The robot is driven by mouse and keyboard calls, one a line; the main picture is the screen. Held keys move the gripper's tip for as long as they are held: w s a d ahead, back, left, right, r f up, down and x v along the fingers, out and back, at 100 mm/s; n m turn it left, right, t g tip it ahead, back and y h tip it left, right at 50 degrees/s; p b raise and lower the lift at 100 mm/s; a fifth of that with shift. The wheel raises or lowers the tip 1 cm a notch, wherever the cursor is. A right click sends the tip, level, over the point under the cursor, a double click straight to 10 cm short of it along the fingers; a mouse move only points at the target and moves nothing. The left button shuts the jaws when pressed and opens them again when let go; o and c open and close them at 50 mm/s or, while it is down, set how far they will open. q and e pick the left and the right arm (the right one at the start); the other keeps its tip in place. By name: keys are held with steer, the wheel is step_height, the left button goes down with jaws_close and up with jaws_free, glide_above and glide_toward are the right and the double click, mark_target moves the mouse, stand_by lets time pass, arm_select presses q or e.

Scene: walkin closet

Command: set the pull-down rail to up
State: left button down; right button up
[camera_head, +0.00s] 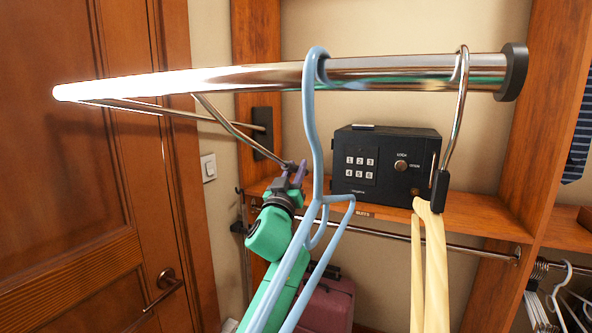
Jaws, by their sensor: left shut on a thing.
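The pull-down rail (400,74) is a chrome bar across the upper part of the head view, with a black end cap (513,72) at right. Its thin metal rods (227,124) run behind and below the bar; one reaches a black wall bracket (262,133), another slopes down to my left gripper. My left gripper (294,170), on a green arm, is shut at the lower end of that sloping rod. My right gripper is not in view.
A blue hanger (310,110) and a wooden hanger (432,255) hang from the rail. A black safe (385,160) stands on the wooden shelf (480,215) behind. A lower rod (400,238), a dark red suitcase (330,305) and a wooden door (60,200) are also around.

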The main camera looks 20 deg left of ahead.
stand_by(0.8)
arm_select(q)
steer(key=w+r+g+p, duration=0.2)
steer(key=r+g+p, duration=0.1)
steer(key=r+p, duration=0.7)
steer(key=w+r+m+g+p, duration=0.1)
steer(key=w+r+g+p, duration=0.2)
steer(key=r+p, duration=0.6)
steer(key=shift+d+r+g+h+p, duration=0.2)
steer(key=shift+r+g+h+p, duration=0.25)
steer(key=shift+r, duration=2)
steer(key=shift+w, duration=0.1)
